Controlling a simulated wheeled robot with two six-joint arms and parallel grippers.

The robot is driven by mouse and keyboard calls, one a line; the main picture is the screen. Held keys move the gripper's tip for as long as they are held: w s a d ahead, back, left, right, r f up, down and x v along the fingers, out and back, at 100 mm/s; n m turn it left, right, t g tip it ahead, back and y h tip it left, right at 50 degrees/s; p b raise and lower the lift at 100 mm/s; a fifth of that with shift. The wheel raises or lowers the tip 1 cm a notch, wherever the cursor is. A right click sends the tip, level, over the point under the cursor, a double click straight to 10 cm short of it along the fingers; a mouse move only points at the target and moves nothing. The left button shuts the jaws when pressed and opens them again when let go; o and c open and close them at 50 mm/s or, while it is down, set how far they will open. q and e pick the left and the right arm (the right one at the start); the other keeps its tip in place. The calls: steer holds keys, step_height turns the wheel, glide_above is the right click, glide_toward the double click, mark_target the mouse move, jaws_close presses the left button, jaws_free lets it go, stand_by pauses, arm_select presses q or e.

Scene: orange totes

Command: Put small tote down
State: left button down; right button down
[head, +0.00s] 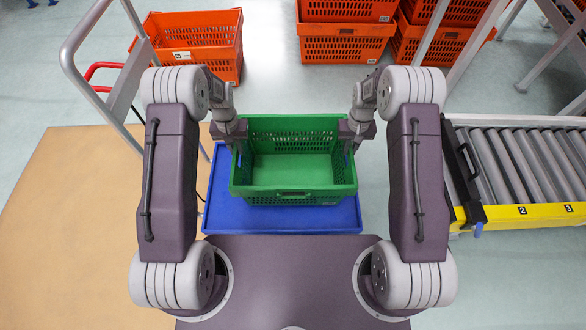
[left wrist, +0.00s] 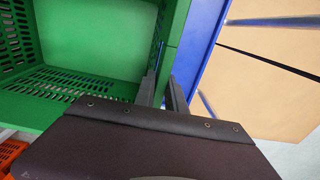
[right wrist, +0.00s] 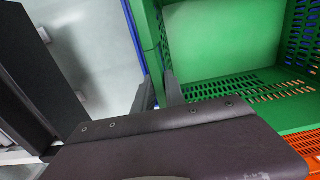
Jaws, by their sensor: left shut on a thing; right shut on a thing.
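The small tote is a green, empty, open-topped crate (head: 293,194) with slotted sides, in the middle of the head view. It appears level, over a blue platform (head: 225,215); I cannot tell whether it touches it. My left gripper (head: 240,150) is shut on the tote's left side wall, and my right gripper (head: 347,148) is shut on its right side wall. In the left wrist view the fingers (left wrist: 162,92) straddle the tote's rim. In the right wrist view the fingers (right wrist: 160,92) do the same at the other rim. The fingertips are partly hidden.
Orange totes stand at the back, one at the left (head: 195,42) and stacked ones at the centre (head: 343,45) and right. A grey cart frame (head: 100,75) stands at the left. A roller conveyor (head: 525,165) with a yellow edge is at the right.

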arm_select(q)
steer(key=shift+r, duration=0.15)
arm_select(e)
steer(key=shift+r, duration=0.15)
